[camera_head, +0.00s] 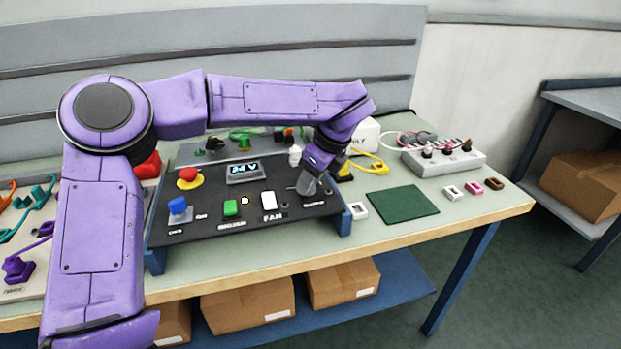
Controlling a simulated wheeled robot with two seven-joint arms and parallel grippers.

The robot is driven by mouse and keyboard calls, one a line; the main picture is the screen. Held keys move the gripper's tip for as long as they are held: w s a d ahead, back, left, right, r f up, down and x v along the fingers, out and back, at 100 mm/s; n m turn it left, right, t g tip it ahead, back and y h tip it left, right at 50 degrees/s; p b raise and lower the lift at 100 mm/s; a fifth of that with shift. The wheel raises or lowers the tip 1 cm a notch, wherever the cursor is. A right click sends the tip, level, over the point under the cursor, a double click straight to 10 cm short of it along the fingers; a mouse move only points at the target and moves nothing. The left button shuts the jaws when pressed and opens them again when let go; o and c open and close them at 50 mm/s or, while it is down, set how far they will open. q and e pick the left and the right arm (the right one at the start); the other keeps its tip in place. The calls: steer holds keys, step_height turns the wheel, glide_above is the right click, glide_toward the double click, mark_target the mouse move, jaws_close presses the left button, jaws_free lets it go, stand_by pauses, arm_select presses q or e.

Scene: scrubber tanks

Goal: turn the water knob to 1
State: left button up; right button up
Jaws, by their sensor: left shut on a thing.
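A dark control panel (205,224) with blue sides stands tilted on the workbench. My left gripper (309,187) reaches down onto the panel's right end, just above a small white label too small to read. It is shut on the water knob there, and its fingers hide nearly all of the knob. I cannot read the knob's setting. My right gripper is not in view.
A green mat (402,203) and a socket strip (443,158) lie to the right.

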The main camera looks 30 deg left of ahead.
arm_select(q)
steer(key=m+t+b, duration=0.1)
steer(key=m, duration=0.2)
steer(key=shift+s+b, duration=0.1)
steer(key=shift+b, duration=0.2)
steer(key=shift+m+t+h+b, duration=0.4)
steer(key=shift+m+t, duration=0.5)
steer(key=shift+m, duration=1.2)
steer(key=shift+r+m, duration=0.1)
steer(key=shift+m, duration=0.2)
steer(key=o, duration=1)
steer(key=shift+s, duration=0.1)
steer(key=v, duration=1)
steer(key=shift+r, duration=0.25)
steer(key=shift+s+f, duration=0.1)
